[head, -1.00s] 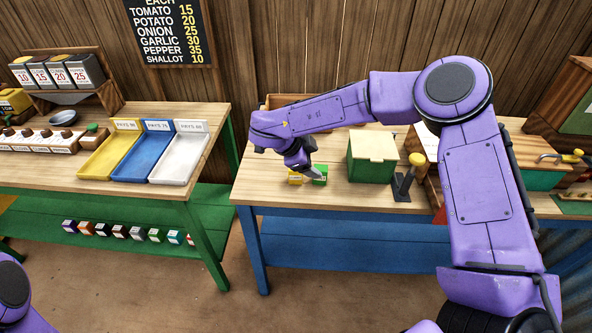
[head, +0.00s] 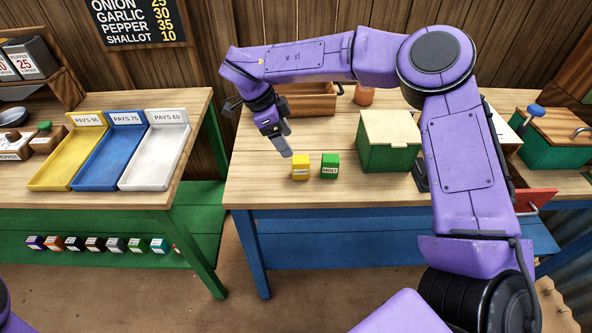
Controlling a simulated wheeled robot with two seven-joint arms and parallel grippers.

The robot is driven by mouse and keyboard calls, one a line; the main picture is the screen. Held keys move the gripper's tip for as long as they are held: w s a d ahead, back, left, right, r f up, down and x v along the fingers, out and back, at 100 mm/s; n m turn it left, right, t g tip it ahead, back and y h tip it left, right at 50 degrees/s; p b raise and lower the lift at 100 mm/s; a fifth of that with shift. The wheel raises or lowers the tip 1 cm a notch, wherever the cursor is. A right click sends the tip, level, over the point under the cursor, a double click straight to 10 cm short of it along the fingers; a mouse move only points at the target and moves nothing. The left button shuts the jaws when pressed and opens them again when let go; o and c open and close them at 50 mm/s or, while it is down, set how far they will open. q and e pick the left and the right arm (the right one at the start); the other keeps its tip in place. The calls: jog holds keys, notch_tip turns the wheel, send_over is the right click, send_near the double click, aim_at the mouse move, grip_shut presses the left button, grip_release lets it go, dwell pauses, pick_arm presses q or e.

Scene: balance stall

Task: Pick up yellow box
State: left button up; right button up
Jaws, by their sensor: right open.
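The small yellow box (head: 300,168) stands upright near the front of the blue-legged table, just left of a green box labelled MINT (head: 330,167). A small gap shows between the two boxes. My right gripper (head: 284,150) is open and empty, above and slightly left of the yellow box, pointing down towards the table. I cannot tell its exact height above the wood. My left gripper is out of the frame.
A green lidded box (head: 388,145) stands right of the small boxes, partly behind my right arm. A wooden tray (head: 308,103) lies at the back. Yellow (head: 62,172), blue (head: 100,168) and white (head: 153,172) trays sit on the left table. The wood in front is free.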

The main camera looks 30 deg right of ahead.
aim_at(298, 159)
jog(key=x, duration=0.3)
jog(key=p+x, duration=0.1)
jog(key=x, duration=0.3)
jog(key=p+x, duration=0.1)
jog(key=x, duration=0.2)
jog(key=shift+w+d+f, duration=0.1)
jog(key=shift+d+f, duration=0.1)
jog(key=shift+d, duration=0.2)
jog(key=shift+d+f, duration=0.1)
jog(key=shift+f, duration=0.2)
jog(key=shift+r, duration=0.1)
jog(key=c, duration=1.1)
